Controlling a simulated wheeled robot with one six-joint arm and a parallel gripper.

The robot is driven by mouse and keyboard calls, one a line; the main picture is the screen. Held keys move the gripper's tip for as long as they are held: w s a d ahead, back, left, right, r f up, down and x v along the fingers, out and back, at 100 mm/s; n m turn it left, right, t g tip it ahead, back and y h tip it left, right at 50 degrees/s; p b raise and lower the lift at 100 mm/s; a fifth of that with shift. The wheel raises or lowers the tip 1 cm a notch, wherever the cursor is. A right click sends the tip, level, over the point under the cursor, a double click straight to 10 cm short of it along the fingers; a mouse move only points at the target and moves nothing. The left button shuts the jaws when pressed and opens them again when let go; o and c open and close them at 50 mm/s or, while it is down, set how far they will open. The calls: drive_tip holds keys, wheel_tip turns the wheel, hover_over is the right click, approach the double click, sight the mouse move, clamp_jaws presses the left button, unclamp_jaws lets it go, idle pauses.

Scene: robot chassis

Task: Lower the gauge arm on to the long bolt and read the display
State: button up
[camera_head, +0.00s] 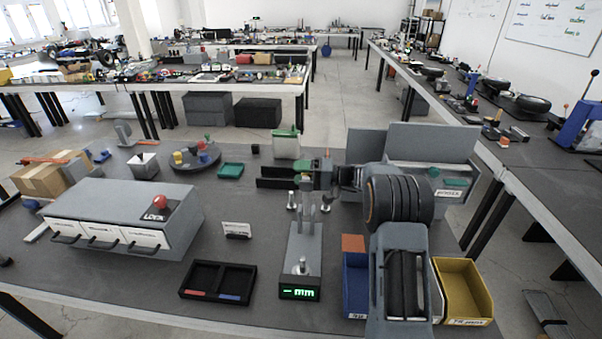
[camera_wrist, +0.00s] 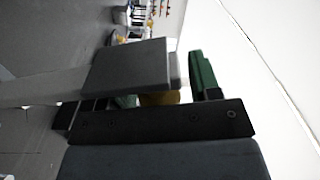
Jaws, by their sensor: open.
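The gauge is a grey stand (camera_head: 305,242) in the middle of the table. Its green-lit display (camera_head: 300,292) shows a dash and "mm", no number. A grey gauge arm (camera_head: 307,207) seems to stand raised at its back end, partly hidden near my gripper. A silver bolt (camera_head: 301,266) stands upright on the front of the base, apart from the arm. Other silver bolts stand behind, one left (camera_head: 292,200) and one right (camera_head: 325,206); I cannot tell which is longest. My gripper (camera_head: 264,177) is open and appears empty, fingers pointing left, above and behind the gauge.
A black tray (camera_head: 218,299) with two compartments lies left of the gauge. A grey drawer unit (camera_head: 124,215) with a red knob stands further left. A blue bin (camera_head: 355,285) and a yellow bin (camera_head: 464,290) flank my arm. A small white sign (camera_head: 236,230) stands beside the gauge.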

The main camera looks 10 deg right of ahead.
drive_tip(key=shift+c, duration=0.3)
clamp_jaws()
idle(0.3)
